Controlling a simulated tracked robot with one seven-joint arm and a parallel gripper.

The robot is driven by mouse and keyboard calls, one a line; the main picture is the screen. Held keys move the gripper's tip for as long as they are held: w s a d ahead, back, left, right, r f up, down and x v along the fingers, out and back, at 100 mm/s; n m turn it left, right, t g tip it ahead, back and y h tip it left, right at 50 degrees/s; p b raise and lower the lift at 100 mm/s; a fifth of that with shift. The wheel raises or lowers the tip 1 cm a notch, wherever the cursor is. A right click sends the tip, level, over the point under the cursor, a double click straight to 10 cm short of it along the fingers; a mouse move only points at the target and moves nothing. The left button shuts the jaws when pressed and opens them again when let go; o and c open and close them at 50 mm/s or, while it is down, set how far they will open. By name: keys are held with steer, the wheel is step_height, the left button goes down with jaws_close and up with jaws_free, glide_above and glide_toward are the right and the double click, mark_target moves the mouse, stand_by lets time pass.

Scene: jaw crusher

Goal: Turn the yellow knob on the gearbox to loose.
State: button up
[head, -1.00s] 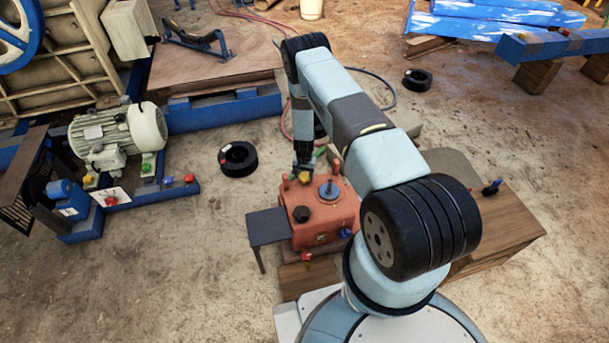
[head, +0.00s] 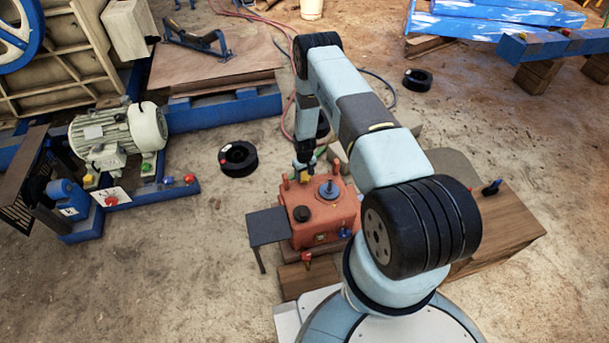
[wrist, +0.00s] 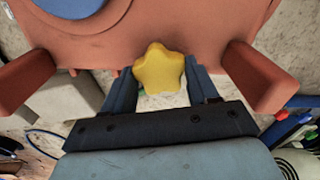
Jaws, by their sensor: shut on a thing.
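The yellow knob (wrist: 158,70) is star-shaped and stands at the gearbox's edge. My gripper (wrist: 160,85) is shut on the knob, one finger on each side of it. In the head view my gripper (head: 304,172) reaches down to the gearbox's far side, and the knob shows only as a small yellow spot. I cannot read any loose or tight marking.
Red upright posts (wrist: 262,78) flank the gripper closely on both sides. On the gearbox top are a black cap (head: 301,214) and a blue-grey disc (head: 329,190). A dark side plate (head: 268,226) juts out left. A black ring (head: 238,158) lies on open ground.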

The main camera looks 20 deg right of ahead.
mark_target(304, 175)
steer(key=n, duration=0.5)
steer(key=shift+n, duration=0.3)
steer(key=n, duration=0.4)
steer(key=shift+n, duration=0.6)
steer(key=o, duration=1.1)
steer(key=shift+c, duration=0.2)
steer(key=shift+r, duration=0.1)
step_height(304, 175, up, 14)
steer(key=shift+f, duration=0.25)
